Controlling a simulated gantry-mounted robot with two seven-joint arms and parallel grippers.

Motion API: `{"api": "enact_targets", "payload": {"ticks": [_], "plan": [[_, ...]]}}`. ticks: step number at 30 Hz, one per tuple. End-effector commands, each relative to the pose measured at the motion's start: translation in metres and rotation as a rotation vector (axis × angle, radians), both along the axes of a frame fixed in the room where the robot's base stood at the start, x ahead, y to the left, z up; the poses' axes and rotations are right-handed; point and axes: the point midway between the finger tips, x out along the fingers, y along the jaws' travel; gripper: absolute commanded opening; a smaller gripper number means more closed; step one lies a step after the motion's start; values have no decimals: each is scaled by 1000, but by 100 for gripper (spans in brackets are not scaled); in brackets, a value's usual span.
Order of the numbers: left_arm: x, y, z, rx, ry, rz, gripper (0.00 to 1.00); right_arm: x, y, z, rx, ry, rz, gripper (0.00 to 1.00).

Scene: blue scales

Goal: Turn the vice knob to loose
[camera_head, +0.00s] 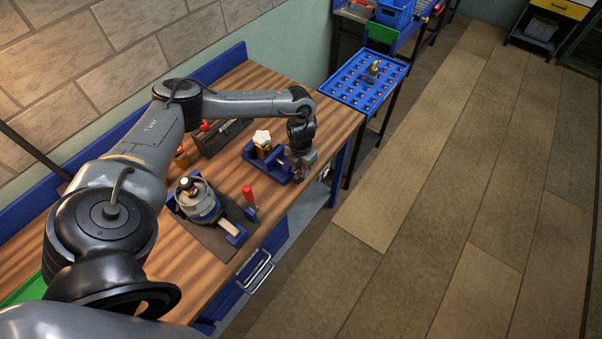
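A blue vice (277,173) sits on the wooden workbench below the end of my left arm. A yellowish block with a white, star-like top (262,145) stands in its jaws. My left gripper (300,173) points down at the vice's right end, over the bench's front edge. It hides that end, so the vice knob cannot be made out. The gripper's fingers are too small and dark to tell whether they are open or touching the knob. My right gripper is not in view.
On the workbench (275,75), a round silver-and-blue device (200,208) stands on a grey plate beside a red handle (249,195). A dark toolbox (222,136) is behind the vice. A blue perforated table (345,88) stands at the bench's far end.

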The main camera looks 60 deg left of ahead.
Motion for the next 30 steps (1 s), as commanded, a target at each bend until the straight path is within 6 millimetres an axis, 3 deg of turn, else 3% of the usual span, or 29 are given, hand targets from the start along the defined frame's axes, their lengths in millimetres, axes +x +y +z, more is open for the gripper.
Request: {"api": "enact_targets", "payload": {"ticks": [9, 20, 21, 27, 30], "plan": [[0, -1, -34, 0, 1, 0, 34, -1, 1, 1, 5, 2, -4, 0], [0, 0, -38, 0, 0, -1, 34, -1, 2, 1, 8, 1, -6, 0], [0, 0, -38, 0, 0, -1, 32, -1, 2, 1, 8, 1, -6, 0], [0, 0, -38, 0, 0, -1, 2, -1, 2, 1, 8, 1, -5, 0], [0, 0, -38, 0, 0, -1, 0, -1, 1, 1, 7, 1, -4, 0]]}}
